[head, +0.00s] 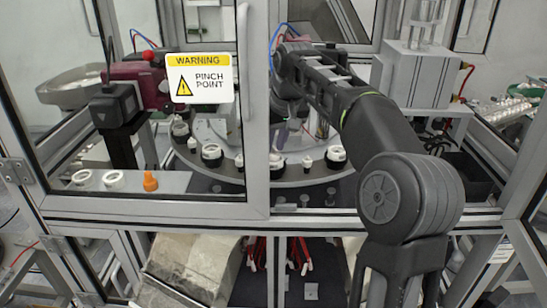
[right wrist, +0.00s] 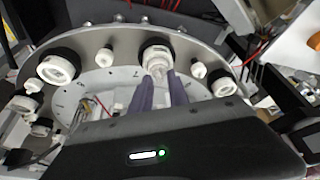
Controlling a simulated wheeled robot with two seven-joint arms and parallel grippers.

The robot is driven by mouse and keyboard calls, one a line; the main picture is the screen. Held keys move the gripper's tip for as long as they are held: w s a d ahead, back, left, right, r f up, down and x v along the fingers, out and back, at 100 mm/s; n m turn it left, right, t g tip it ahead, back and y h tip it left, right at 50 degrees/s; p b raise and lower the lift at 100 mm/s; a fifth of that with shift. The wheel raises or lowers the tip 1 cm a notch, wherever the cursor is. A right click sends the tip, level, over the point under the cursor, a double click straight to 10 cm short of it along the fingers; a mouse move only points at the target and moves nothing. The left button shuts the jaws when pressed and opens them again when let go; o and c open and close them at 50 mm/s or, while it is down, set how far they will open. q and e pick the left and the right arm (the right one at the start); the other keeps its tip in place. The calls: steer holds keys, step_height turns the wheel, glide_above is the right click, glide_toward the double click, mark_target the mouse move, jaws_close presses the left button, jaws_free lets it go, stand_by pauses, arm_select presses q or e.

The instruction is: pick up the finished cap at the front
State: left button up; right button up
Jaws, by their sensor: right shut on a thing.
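In the right wrist view, my right gripper (right wrist: 158,82) has its two purple-grey fingers shut on a white cap (right wrist: 156,60). The cap is at a black ring seat (right wrist: 155,46) on the rim of the round grey dial; I cannot tell whether it is lifted clear. In the head view my right arm reaches through the open front into the cell. Its gripper is mostly hidden there behind the door frame and arm links, and the held cap cannot be made out. My left gripper is not in view.
The dial (head: 260,178) carries several other black-ringed white caps (head: 212,153) and small white pieces. A framed door with a warning sign (head: 199,78) stands left of my arm. White rings (head: 113,180) and an orange piece (head: 150,181) sit on a ledge at left.

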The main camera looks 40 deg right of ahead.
stand_by(0.3)
steer(key=shift+r, duration=0.75)
step_height(320, 180, up, 2)
steer(key=shift+r, duration=0.1)
steer(key=s+a+b, duration=0.1)
steer(key=s+a, duration=0.1)
steer(key=s, duration=0.7)
steer(key=s+a+b, duration=0.1)
steer(key=s, duration=0.7)
steer(key=shift+s+a+b, duration=0.35)
steer(key=shift+b, duration=0.05)
steer(key=shift+d, duration=0.1)
